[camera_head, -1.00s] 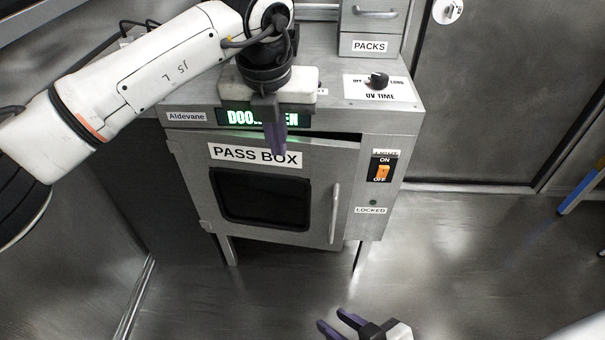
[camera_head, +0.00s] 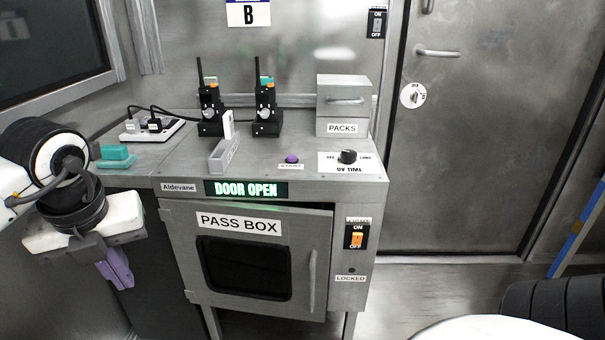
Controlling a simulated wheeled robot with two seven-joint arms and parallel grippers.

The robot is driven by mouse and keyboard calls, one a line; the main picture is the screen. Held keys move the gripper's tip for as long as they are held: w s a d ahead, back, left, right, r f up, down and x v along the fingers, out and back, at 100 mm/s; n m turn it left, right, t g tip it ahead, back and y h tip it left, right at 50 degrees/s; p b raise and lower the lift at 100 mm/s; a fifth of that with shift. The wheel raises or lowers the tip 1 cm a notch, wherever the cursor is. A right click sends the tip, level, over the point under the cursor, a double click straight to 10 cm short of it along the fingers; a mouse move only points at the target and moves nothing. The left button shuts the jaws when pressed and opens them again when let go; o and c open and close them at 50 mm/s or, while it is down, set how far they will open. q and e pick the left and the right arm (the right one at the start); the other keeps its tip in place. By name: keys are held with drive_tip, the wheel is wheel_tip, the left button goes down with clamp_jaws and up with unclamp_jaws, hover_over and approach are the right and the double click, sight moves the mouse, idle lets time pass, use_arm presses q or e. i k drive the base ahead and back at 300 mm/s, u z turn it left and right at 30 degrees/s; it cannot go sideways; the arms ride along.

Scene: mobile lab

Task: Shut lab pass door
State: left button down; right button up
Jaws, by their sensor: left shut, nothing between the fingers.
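The pass box door (camera_head: 303,225) is a grey metal panel with a dark window, a "PASS BOX" label and a vertical handle (camera_head: 312,280) on its right side. It stands slightly ajar, with a dark gap along its top edge. The display (camera_head: 246,189) above it reads "DOOR OPEN" in green. My left gripper (camera_head: 116,270) is left of the pass box, apart from the door, with its purple fingers pointing down and shut on nothing. My right gripper is out of view; a white and black part of my body shows at the lower right.
On the counter are two black radios (camera_head: 266,112) in chargers, a power strip (camera_head: 152,130), a grey holder (camera_head: 224,155), a teal block (camera_head: 116,157) and a "PACKS" drawer box (camera_head: 343,105). A UV dial (camera_head: 347,156) and orange light switch (camera_head: 357,239) are at right. Floor is clear on the right.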

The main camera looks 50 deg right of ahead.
sight(240, 260)
drive_tip(key=k, duration=0.75)
drive_tip(key=z, duration=1.65)
drive_tip(key=i, duration=0.5)
